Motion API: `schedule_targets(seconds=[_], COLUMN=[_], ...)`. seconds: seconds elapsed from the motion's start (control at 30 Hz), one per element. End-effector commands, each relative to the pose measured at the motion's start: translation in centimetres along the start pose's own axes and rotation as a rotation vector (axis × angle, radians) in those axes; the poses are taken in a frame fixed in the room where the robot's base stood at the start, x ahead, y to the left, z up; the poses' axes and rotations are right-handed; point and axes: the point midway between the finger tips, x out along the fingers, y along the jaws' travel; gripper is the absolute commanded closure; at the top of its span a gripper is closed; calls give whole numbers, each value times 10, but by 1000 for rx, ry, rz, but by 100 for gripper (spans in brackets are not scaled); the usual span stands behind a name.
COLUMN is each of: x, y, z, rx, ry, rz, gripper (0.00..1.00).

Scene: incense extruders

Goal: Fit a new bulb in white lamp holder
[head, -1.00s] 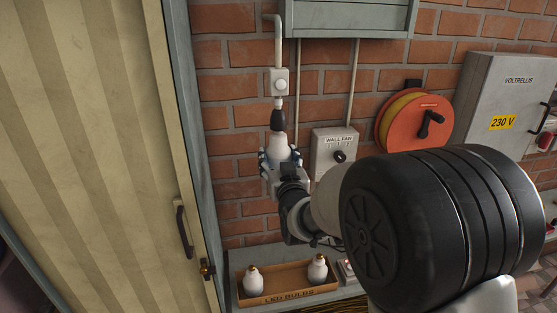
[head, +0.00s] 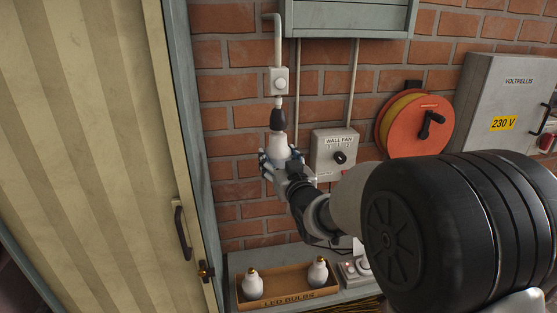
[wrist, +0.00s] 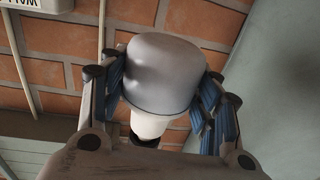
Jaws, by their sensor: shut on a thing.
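A white LED bulb (head: 279,145) is upright, neck up, directly under the black lamp holder (head: 278,119), which hangs from a wall pipe and has a pale collar on top. The bulb's top meets the holder's lower end; I cannot tell how far it sits inside. My gripper (head: 281,159) is shut around the bulb's lower body from below. In the wrist view the blue-padded fingers (wrist: 160,90) lie on both sides of the bulb (wrist: 164,72). Its white neck and part of the black holder (wrist: 146,142) show beyond it.
An open cardboard box (head: 290,301) marked LED BULBS holds two bulbs on the bench. A WALL FAN switch box (head: 333,145) is just right of my gripper. An orange reel (head: 415,125) and grey 230 V cabinet (head: 500,105) are farther right. A striped door (head: 90,150) stands left.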

Motion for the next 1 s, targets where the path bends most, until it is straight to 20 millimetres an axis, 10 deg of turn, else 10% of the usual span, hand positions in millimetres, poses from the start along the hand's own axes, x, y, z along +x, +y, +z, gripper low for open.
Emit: schedule_targets(seconds=[0.67, 0.7, 1.0], x=[0, 0, 0], y=[1, 1, 1], z=[-2, -2, -1], rx=[-1, -1, 0], ry=[3, 4, 1], rz=[-118, -117, -116], gripper=[68, 40, 20])
